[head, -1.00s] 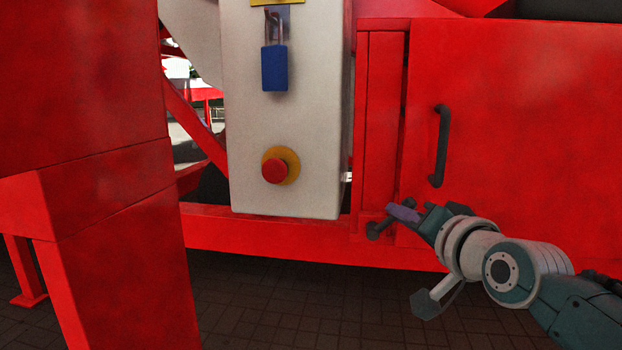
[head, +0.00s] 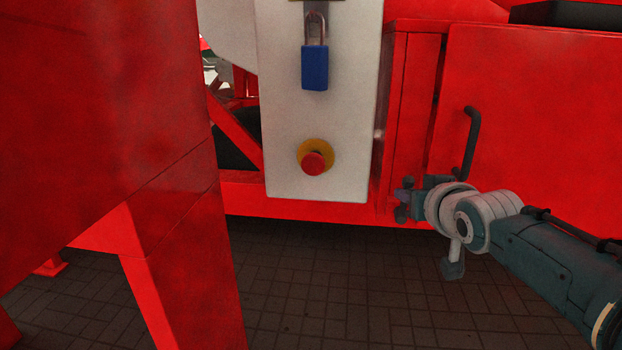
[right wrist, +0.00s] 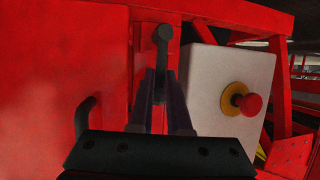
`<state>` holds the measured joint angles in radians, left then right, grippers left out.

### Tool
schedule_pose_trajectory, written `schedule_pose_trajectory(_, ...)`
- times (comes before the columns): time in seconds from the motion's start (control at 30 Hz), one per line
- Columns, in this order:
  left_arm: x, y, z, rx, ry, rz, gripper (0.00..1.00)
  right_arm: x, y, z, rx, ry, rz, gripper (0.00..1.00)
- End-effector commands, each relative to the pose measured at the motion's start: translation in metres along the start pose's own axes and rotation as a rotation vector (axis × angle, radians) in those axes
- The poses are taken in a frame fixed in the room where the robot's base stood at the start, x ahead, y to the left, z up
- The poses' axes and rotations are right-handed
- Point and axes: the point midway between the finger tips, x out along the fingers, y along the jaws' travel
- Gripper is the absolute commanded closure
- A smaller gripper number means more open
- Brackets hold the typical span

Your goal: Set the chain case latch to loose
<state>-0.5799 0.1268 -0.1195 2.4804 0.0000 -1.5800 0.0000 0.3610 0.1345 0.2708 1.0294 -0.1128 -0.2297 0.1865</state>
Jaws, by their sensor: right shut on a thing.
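The chain case latch (right wrist: 163,42) is a dark lever with a round knob end, on the red frame beside the red door. In the head view the latch (head: 401,214) shows only in part, low at the door's left edge, behind my gripper. My right gripper (head: 408,196) is at the latch there. In the right wrist view my right gripper (right wrist: 161,88) has its two dark fingers on either side of the lever, shut on it. The lever's knob end sticks out past the fingertips. My left gripper is not in view.
The red door (head: 540,110) has a black handle (head: 468,143) just above my right wrist. A white control box (head: 340,120) with a red stop button (head: 313,163) and a blue padlock (head: 315,68) stands left of the latch. A red machine leg (head: 165,225) fills the left.

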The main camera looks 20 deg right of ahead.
Motion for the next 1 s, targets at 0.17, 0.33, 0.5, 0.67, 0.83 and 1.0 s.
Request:
schedule_pose_trajectory(0.17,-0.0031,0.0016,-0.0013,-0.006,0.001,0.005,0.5,-0.0003,0.0003,-0.0003,-0.027,-0.006,0.01,1.0)
schedule_pose_trajectory(0.33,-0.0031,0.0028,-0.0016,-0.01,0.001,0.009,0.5,-0.0001,0.0007,0.0005,-0.034,-0.008,0.013,1.0)
schedule_pose_trajectory(0.5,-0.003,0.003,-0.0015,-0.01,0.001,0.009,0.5,-0.0001,0.0008,0.0007,-0.034,-0.008,0.013,1.0)
schedule_pose_trajectory(0.67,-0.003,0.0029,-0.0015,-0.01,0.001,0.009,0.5,-0.0001,0.001,0.0009,-0.033,-0.008,0.013,0.76)
schedule_pose_trajectory(0.83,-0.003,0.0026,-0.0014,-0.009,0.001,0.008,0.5,-0.0002,0.0011,0.0007,-0.033,-0.008,0.014,0.57)
schedule_pose_trajectory(1.0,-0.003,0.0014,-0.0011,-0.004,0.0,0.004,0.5,-0.0002,0.0012,0.0005,-0.032,-0.008,0.014,0.54)
